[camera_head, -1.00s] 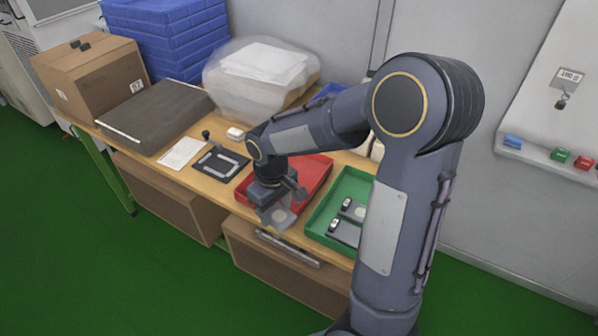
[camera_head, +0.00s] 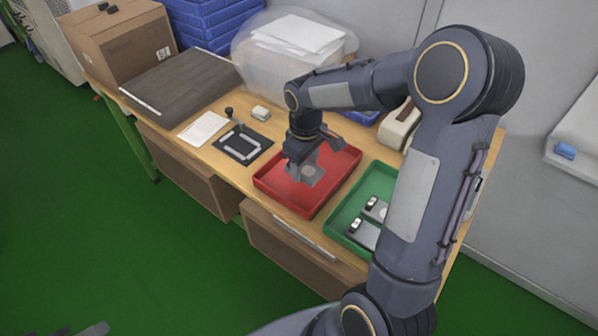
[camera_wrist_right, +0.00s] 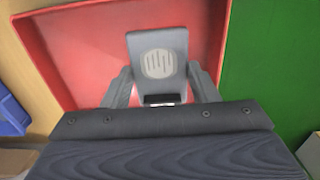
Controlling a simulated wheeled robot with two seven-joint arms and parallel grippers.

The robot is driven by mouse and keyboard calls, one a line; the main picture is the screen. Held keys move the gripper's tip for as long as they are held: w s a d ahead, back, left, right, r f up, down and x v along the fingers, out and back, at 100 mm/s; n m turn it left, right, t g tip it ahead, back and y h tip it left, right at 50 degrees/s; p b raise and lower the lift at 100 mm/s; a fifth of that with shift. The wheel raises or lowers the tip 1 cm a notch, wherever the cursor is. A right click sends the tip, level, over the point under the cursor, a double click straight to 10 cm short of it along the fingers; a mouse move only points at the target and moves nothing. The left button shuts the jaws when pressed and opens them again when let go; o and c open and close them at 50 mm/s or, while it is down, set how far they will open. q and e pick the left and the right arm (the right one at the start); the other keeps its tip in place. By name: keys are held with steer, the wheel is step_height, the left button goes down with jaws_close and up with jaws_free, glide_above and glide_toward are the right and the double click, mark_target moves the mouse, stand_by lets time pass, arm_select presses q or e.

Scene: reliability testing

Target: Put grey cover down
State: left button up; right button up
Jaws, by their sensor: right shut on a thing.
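The grey cover (camera_wrist_right: 160,36) is a small flat grey piece with a pale round slotted patch, seen in the right wrist view. My right gripper (camera_wrist_right: 160,88) is shut on it, one finger at each side. In the head view my right gripper (camera_head: 303,165) points down over the red tray (camera_head: 268,190), with the grey cover (camera_head: 309,176) below its fingers. I cannot tell whether the cover touches the tray floor. A grey part at the lower left edge of the head view may be my left gripper (camera_head: 80,331); its jaws are not clear.
A green tray (camera_head: 338,222) with grey parts stands right of the red tray. To the left are a black plate with a pale frame (camera_head: 243,144), a white sheet (camera_head: 203,129) and a dark flat box (camera_head: 180,83). A clear bin (camera_head: 270,68) stands behind.

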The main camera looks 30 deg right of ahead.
steer(key=w+f, duration=0.2)
steer(key=shift+a+f, duration=0.3)
steer(key=shift+f, duration=1.5)
steer(key=shift+f, duration=0.25)
steer(key=o, duration=1)
steer(key=shift+r, duration=0.1)
steer(key=shift+c, duration=0.2)
